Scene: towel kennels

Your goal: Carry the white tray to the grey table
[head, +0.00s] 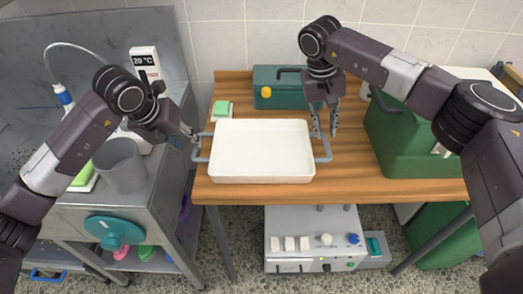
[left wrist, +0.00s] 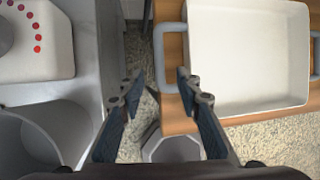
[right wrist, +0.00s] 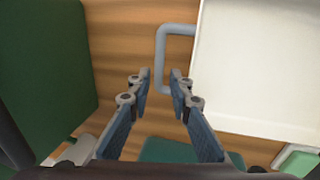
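The white tray (head: 262,150) lies flat on the wooden table (head: 355,180), with a grey handle on each short side. My left gripper (head: 193,136) is open and empty near the left handle (head: 200,150); in the left wrist view this handle (left wrist: 157,60) lies near the right-hand finger. My right gripper (head: 325,130) is open and empty above the right handle (head: 324,150); in the right wrist view that handle (right wrist: 160,60) lies in line with the gap between the fingers. A grey metal table (head: 75,212) stands at the left.
A green case (head: 275,92) and a green sponge (head: 221,108) sit behind the tray, and a large green box (head: 400,145) stands right of it. A grey cup (head: 121,166) stands on the grey table. A gap separates the tables. A white device (head: 312,240) is below.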

